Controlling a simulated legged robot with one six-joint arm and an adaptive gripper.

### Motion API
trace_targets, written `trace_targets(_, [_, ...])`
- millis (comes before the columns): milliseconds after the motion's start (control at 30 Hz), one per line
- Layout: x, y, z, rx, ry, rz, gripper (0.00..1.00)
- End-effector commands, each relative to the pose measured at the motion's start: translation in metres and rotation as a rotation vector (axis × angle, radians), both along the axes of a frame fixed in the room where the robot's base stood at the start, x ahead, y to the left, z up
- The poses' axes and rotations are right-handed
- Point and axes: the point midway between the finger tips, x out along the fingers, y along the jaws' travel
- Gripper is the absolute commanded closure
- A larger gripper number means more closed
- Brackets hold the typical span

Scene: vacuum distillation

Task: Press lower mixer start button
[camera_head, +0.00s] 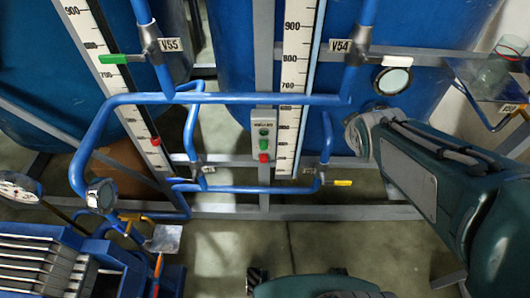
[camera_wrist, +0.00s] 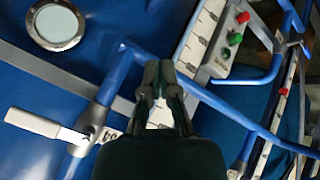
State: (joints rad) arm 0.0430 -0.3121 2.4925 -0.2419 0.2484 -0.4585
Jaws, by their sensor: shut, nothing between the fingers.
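A small grey control box (camera_head: 264,118) is fixed to the upright frame post between the two blue vessels. In the head view it carries an upper green button (camera_head: 264,131), a lower green button (camera_head: 264,143) and a red button (camera_head: 264,157). The box also shows in the wrist view (camera_wrist: 217,65), tilted, with its red button (camera_wrist: 243,17) and two green buttons at the upper right. My gripper (camera_wrist: 159,68) is shut and empty, its fingertips together, left of and below the buttons in that picture and apart from them. I cannot make out the fingers in the head view.
A blue pipe (camera_head: 235,98) crosses just above the box; another (camera_head: 245,189) runs below it. Valves V55 (camera_head: 150,45) and V54 (camera_head: 355,50) stand above on either side. Level scales (camera_head: 295,70) flank the box. In the wrist view a blue pipe (camera_wrist: 215,100) passes beside my fingers.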

Motion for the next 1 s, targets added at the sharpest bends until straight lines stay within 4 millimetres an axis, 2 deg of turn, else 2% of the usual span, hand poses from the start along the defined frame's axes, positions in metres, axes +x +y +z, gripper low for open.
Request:
trace_targets(200, [0.041,0.003,-0.038,-0.158,-0.057,0.239,1.0])
trace_targets(500, [0.078,0.023,-0.094,-0.329,-0.171,0.583,1.0])
trace_targets(733, [0.088,0.045,-0.138,-0.413,-0.294,0.826,1.0])
trace_targets(1000, [0.08,0.076,-0.185,-0.466,-0.487,1.058,1.0])
